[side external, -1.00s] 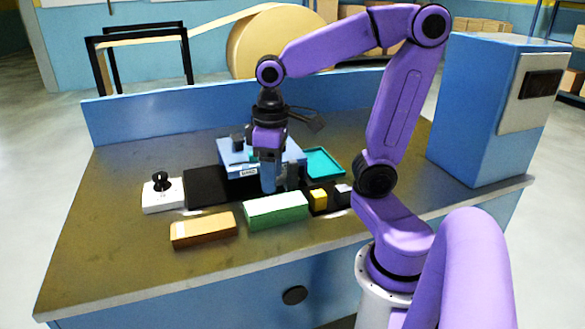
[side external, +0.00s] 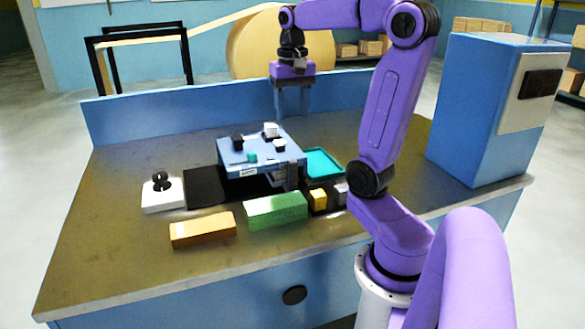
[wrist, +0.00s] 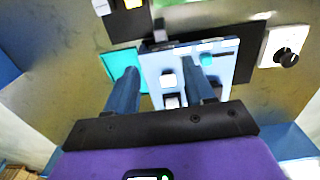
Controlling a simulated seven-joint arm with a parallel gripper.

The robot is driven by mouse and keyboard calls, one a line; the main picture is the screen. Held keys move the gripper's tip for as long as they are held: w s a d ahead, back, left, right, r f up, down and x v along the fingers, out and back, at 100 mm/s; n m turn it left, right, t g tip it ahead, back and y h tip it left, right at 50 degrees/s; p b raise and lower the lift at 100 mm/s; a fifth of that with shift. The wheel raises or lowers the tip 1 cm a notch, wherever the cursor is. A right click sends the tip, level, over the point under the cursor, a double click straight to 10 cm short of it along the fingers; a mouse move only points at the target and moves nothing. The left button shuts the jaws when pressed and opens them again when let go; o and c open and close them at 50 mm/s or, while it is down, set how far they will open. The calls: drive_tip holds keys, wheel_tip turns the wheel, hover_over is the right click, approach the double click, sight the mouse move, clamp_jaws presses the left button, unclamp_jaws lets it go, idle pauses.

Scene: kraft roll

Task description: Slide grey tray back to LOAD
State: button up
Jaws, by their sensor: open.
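My gripper (side external: 292,112) is open and empty, fingers pointing down, high above the back of the bench. In the wrist view its fingers (wrist: 160,74) are apart above a blue fixture (wrist: 221,72). The fixture (side external: 235,157) stands mid-bench with small black, white and teal parts on top and a white label on its front edge; I cannot read the label. I cannot clearly pick out a grey tray; a grey part (side external: 286,180) shows at the fixture's front right, partly in shadow. A black plate (side external: 205,186) lies left of the fixture.
A teal tray (side external: 325,162) lies right of the fixture. Yellow (side external: 317,198) and grey (side external: 341,193) blocks, a green block (side external: 276,210) and an orange block (side external: 203,229) lie in front. A white knob box (side external: 163,194) is left; a blue cabinet (side external: 480,110) stands right.

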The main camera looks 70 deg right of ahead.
sight(292, 161)
wheel_tip(292, 161, down, 17)
drive_tip(key=shift+r, duration=0.2)
idle(0.3)
clamp_jaws()
